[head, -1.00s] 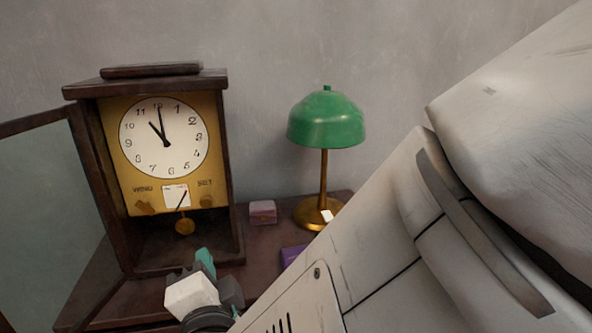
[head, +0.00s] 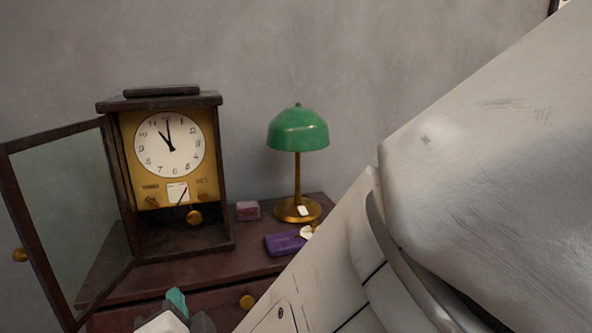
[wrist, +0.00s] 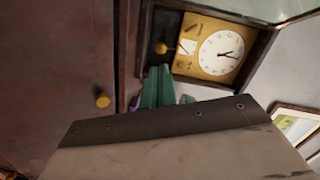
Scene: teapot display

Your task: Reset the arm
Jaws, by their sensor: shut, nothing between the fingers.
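My gripper (head: 177,301) shows at the bottom edge of the head view, in front of the dark wooden cabinet (head: 215,300). Only its teal fingertips and part of its white and grey body are in that picture. In the wrist view its teal fingers (wrist: 158,88) are shut with nothing between them. They point toward the clock (wrist: 220,50), apart from it as far as I can tell. My white arm fills the right side of the head view.
The clock (head: 170,145) stands on the cabinet with its glass door (head: 70,215) swung open to the left. A green lamp (head: 298,130), a purple item (head: 285,244) and a small pink block (head: 248,210) are beside it. A framed picture (wrist: 297,122) hangs at right in the wrist view.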

